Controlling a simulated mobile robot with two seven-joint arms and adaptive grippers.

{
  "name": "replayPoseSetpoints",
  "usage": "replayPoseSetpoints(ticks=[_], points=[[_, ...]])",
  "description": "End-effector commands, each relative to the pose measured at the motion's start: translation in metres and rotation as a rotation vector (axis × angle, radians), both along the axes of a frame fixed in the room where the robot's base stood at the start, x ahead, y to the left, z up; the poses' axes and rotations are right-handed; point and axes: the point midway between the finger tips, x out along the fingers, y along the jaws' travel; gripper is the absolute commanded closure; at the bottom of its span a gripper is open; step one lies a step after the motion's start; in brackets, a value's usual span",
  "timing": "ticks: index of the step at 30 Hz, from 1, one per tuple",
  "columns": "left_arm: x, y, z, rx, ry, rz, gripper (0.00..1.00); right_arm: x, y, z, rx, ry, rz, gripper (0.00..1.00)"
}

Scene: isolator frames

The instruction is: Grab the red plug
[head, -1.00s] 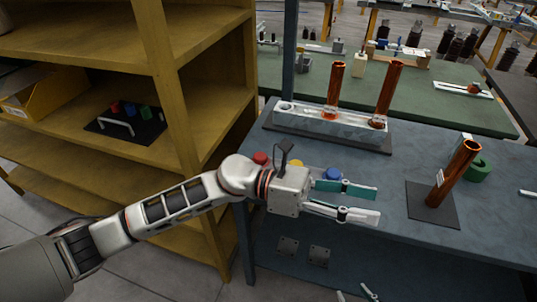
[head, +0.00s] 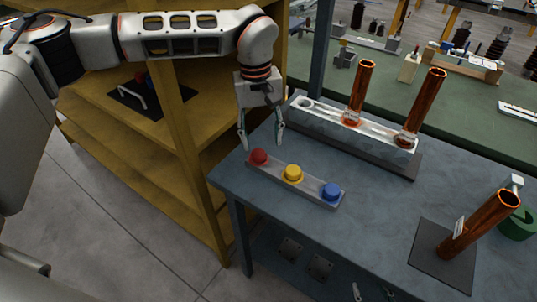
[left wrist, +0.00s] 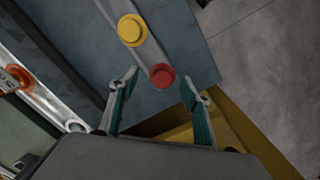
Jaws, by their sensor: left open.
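The red plug (head: 258,157) sits at the left end of a grey strip holder (head: 310,186) on the blue-grey table. It also shows in the left wrist view (left wrist: 162,76), just ahead of and between the fingertips. A yellow plug (head: 293,173) is in the middle of the holder and a blue plug (head: 331,191) at its right end. My left gripper (head: 263,143) is open and empty, fingers pointing down, at the red plug's end of the holder. Whether the fingers are level with the plug is hard to tell.
Behind the holder stands a white metal block (head: 365,133) with two copper tubes. Another copper tube (head: 480,225) leans on a dark plate at the right. A yellow shelf (head: 190,110) stands close left of the table.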

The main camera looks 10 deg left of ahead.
Motion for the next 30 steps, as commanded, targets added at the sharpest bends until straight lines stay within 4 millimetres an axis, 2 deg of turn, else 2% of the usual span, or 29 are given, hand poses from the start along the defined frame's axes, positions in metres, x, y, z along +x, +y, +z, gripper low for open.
replayPoseSetpoints(ticks=[1, 3, 6, 14, 24, 30], points=[[0.005, 0.010, 0.005, 0.027, -0.016, -0.002, 0.52, 0.000, 0.000, 0.000, 0.001, -0.002, 0.000, 0.60], [0.009, 0.018, 0.009, 0.049, -0.028, -0.008, 0.52, 0.000, 0.001, 0.001, 0.001, -0.003, 0.001, 0.60], [0.011, 0.023, 0.007, 0.064, -0.033, -0.010, 0.52, 0.000, 0.001, 0.001, 0.002, -0.002, 0.002, 0.60], [0.011, 0.022, -0.018, 0.062, -0.032, -0.011, 0.52, -0.002, 0.003, -0.001, 0.005, 0.005, 0.000, 0.60], [0.013, 0.017, -0.061, 0.061, -0.031, -0.010, 0.52, -0.003, 0.003, 0.003, 0.005, 0.009, -0.001, 0.60], [0.014, 0.017, -0.067, 0.061, -0.034, -0.010, 0.52, -0.003, 0.003, 0.003, 0.005, 0.009, -0.001, 0.60]])
